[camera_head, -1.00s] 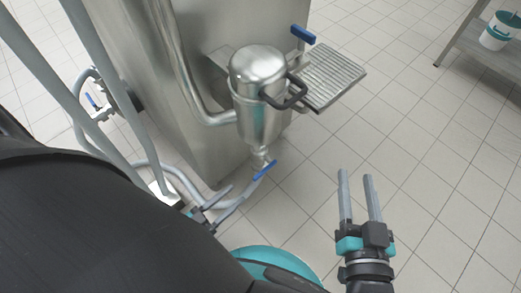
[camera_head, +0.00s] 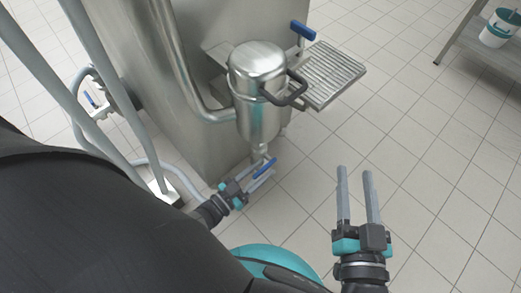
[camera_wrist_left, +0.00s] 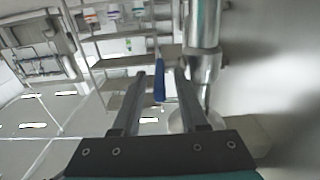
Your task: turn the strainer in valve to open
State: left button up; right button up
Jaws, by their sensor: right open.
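The steel strainer (camera_head: 258,95) is a domed pot with a dark handle, mounted on the machine's side. Below it a valve with a blue lever (camera_head: 265,167) hangs from the bottom outlet. My left gripper (camera_head: 262,172) is at this lever, with one finger on each side of it. In the left wrist view the blue lever (camera_wrist_left: 159,80) stands between the two fingers (camera_wrist_left: 160,75), with gaps visible, so the gripper looks open. My right gripper (camera_head: 354,172) is open and empty over the floor. I cannot tell which valve is the strainer in valve.
Another blue lever (camera_head: 302,30) is beside the ribbed drip tray (camera_head: 333,72). A third blue-levered valve (camera_head: 92,100) is at the far left by a hose. A shelf (camera_head: 480,55) with a white bucket (camera_head: 497,30) stands at the upper right. The tiled floor at right is clear.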

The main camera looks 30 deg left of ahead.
pick_arm(q)
grip_shut()
dwell(1.2)
